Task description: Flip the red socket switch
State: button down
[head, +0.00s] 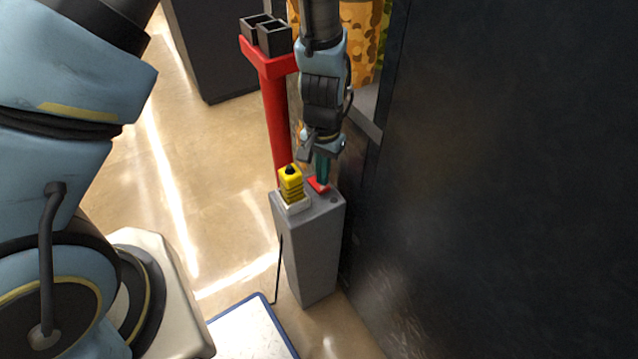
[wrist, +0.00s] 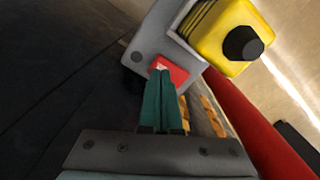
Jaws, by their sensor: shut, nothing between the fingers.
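The red socket switch (head: 318,185) is on the top of a grey post (head: 313,245), right beside a yellow plug-like block with a black knob (head: 291,185). My gripper (head: 322,178) points down at the switch with its green fingers together. In the wrist view the closed fingertips (wrist: 165,75) overlap the near edge of the red switch (wrist: 175,72), and nothing is between them. I cannot tell whether the tips touch it. The yellow block (wrist: 225,38) shows to the upper right there.
A dark wall or cabinet (head: 500,180) stands close to the right of the post. A red stand (head: 274,115) with black square tubes is behind it. A blue-edged white panel (head: 250,335) is on the floor at the front. Open floor (head: 190,160) lies to the left.

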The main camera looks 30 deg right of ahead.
aim_at(322, 187)
jog(key=shift+f+b, duration=0.6)
jog(key=shift+f, duration=0.35)
dwell(0.4)
jog(key=shift+r, duration=0.15)
notch_tip(322, 187, up, 7)
jog(key=p, duration=0.6)
jog(key=shift+w, duration=0.1)
dwell(0.5)
jog(key=w+a+r+n, duration=0.5)
jog(key=w+a+r, duration=0.75)
jog(key=a, duration=0.25)
jog(key=a+r+n, duration=0.3)
jog(key=a+r, duration=0.1)
jog(key=a, duration=0.6)
jog(key=a+r+n+t, duration=0.1)
jog(key=a+r+n, duration=0.2)
jog(key=a, duration=0.7)
jog(key=shift+w+r+t, duration=0.15)
jog(key=shift+r+t, duration=0.15)
jog(key=shift+r, duration=0.05)
